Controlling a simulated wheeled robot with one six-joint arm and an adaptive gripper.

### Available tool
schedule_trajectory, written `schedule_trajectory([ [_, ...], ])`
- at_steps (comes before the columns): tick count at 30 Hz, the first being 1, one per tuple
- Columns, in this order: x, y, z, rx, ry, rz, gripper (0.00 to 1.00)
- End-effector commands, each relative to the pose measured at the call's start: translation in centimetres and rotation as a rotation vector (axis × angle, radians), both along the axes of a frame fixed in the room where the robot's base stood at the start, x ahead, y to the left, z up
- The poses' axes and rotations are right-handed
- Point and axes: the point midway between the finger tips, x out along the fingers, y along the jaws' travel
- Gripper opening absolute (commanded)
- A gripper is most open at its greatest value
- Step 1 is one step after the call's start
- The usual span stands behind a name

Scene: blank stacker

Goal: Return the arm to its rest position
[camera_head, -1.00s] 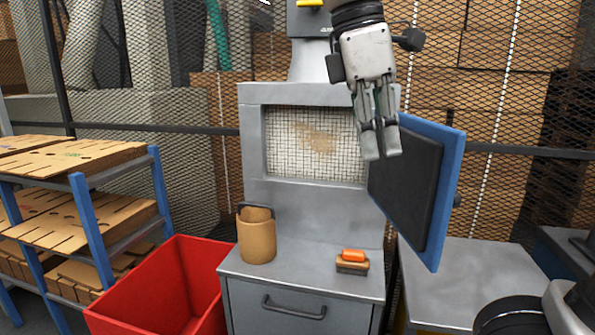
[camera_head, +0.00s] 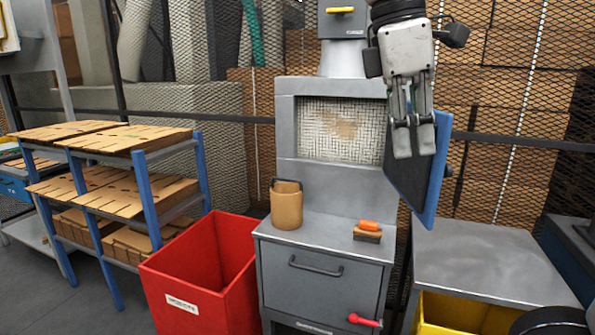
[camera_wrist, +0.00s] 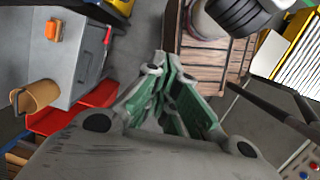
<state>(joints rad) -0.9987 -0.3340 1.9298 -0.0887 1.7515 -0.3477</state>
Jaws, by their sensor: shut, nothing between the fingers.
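My gripper (camera_head: 414,150) hangs at the upper right in the head view, fingers pointing down and shut with nothing between them. It is in front of the open blue-edged door (camera_head: 436,185) of the grey machine (camera_head: 288,140), and partly covers it. I cannot tell whether it touches the door. In the wrist view, the closed green-and-grey fingers (camera_wrist: 163,85) are in the middle. The tan mug-like container (camera_head: 286,205) and the orange-handled brush (camera_head: 367,232) stand on the machine's ledge, apart from my gripper.
A red bin (camera_head: 205,270) stands left of the machine. A blue rack (camera_head: 148,190) with cardboard sheets is further left. A grey table (camera_head: 480,262) and a yellow bin (camera_head: 465,312) are at the right. A wire mesh fence runs behind.

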Motion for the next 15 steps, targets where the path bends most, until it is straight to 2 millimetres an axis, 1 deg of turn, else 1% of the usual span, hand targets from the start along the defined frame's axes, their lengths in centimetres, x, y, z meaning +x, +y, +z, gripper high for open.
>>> schedule_trajectory([
  [5, 0.7, 1.3, -0.8, 0.053, -0.038, -0.040, 0.00],
  [8, 1.1, 2.0, -1.8, 0.081, -0.053, -0.063, 0.00],
  [12, 1.4, 2.7, -3.6, 0.129, -0.079, -0.105, 0.00],
  [15, 1.9, 2.4, -5.2, 0.182, -0.108, -0.178, 0.00],
])
